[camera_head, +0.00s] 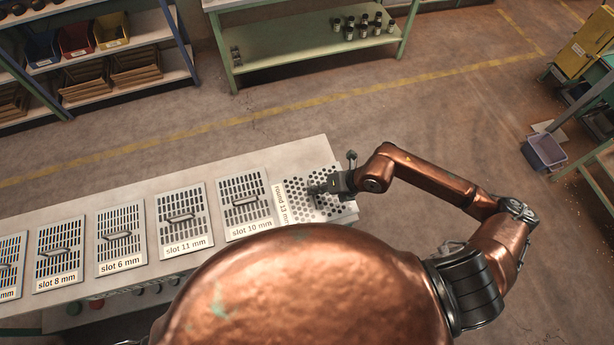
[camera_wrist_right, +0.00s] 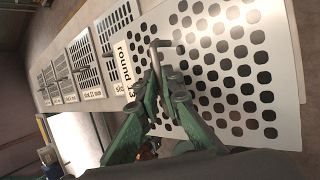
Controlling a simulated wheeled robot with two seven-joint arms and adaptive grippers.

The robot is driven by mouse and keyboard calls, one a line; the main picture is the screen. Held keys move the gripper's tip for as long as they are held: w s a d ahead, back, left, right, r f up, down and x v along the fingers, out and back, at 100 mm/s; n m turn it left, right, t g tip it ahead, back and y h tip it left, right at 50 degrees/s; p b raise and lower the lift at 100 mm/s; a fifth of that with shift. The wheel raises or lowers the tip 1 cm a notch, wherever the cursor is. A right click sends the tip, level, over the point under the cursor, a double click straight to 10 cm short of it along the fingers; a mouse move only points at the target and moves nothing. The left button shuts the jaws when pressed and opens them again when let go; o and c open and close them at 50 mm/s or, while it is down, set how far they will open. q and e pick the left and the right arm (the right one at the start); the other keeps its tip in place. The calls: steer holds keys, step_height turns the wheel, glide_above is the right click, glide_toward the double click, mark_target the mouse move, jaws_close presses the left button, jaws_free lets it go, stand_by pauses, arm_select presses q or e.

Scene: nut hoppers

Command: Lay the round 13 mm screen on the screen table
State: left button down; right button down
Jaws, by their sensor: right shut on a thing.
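The round 13 mm screen (camera_head: 304,209) is a pale metal plate with round holes and a printed label, at the right end of a long pale bench. It also fills much of the right wrist view (camera_wrist_right: 215,72). My right gripper (camera_head: 316,188) is over this plate, and its green fingers (camera_wrist_right: 163,72) are shut on the screen's small bar handle (camera_wrist_right: 160,46). I cannot tell whether the plate rests on the bench or is slightly raised. My left gripper is not in view. I cannot tell which surface is the screen table.
On the bench (camera_head: 305,150), slot screens lie in a row to the left, the slot 10 mm screen (camera_head: 244,202) nearest. A green shelf table (camera_head: 300,52) with small dark parts stands behind. A grey-purple bin (camera_head: 545,152) is at the right. The floor between is clear.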

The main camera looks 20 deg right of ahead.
mark_target(314, 175)
steer(key=w, duration=0.1)
steer(key=w+f, duration=0.1)
steer(key=w, duration=0.2)
steer(key=shift+w+d+f, duration=0.15)
steer(key=shift+d+f, duration=0.05)
steer(key=shift+f, duration=0.15)
steer(key=w+f, duration=0.4)
steer(key=f, duration=0.1)
steer(key=shift+d, duration=0.2)
steer(key=shift+w+f, duration=0.35)
steer(key=shift+f, duration=0.1)
step_height(314, 175, down, 3)
steer(key=shift+w+d+f, duration=0.1)
steer(key=shift+w, duration=0.05)
steer(key=c, duration=2.4)
jaws_free()
steer(key=shift+f, duration=0.1)
steer(key=o, duration=0.3)
steer(key=v, duration=1.2)
